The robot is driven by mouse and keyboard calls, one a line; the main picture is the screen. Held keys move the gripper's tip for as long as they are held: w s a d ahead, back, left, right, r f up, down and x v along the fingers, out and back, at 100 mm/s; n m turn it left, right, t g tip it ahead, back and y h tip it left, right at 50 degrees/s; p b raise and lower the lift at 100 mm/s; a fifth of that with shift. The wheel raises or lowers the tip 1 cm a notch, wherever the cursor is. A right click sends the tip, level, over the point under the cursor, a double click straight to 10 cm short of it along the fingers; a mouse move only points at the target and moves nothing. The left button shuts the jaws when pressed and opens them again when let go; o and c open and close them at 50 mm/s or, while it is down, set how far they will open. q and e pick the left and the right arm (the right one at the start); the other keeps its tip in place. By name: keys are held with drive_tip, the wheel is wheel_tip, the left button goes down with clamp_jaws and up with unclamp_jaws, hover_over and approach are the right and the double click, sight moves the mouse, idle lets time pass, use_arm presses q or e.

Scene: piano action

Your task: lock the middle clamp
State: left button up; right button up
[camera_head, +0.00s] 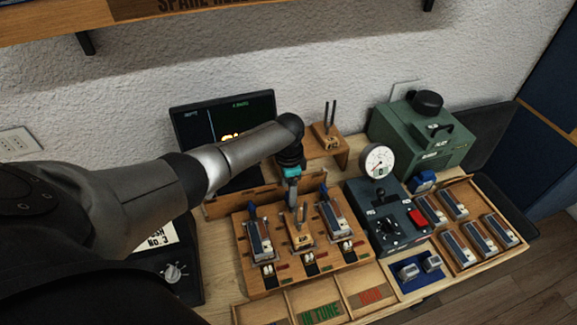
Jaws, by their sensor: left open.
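A wooden fixture board (268,282) with three stations stands at the front centre of the table. The left and right stations each hold a grey-blue block, the left block (259,238) and the right block (337,222), with a dark blue lever at the back of each. The middle station (300,238) holds a light wooden piece. My left gripper (292,204) points down at the back of the middle station. It hides the middle clamp, so I cannot tell the clamp's position or whether they touch. The left gripper is open. My right gripper is not in view.
Right of the fixture stands a dark control box (383,222) with a dial gauge (378,161). A wooden tray (452,247) of several grey blocks lies beyond it. Behind are a screen (205,123), a tuning-fork stand (328,137) and a green machine (415,135). Sorting bins (325,303) lie in front.

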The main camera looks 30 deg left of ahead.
use_arm(q)
wheel_tip(320, 180, up, 14)
drive_tip(key=p, duration=0.1)
idle(0.7)
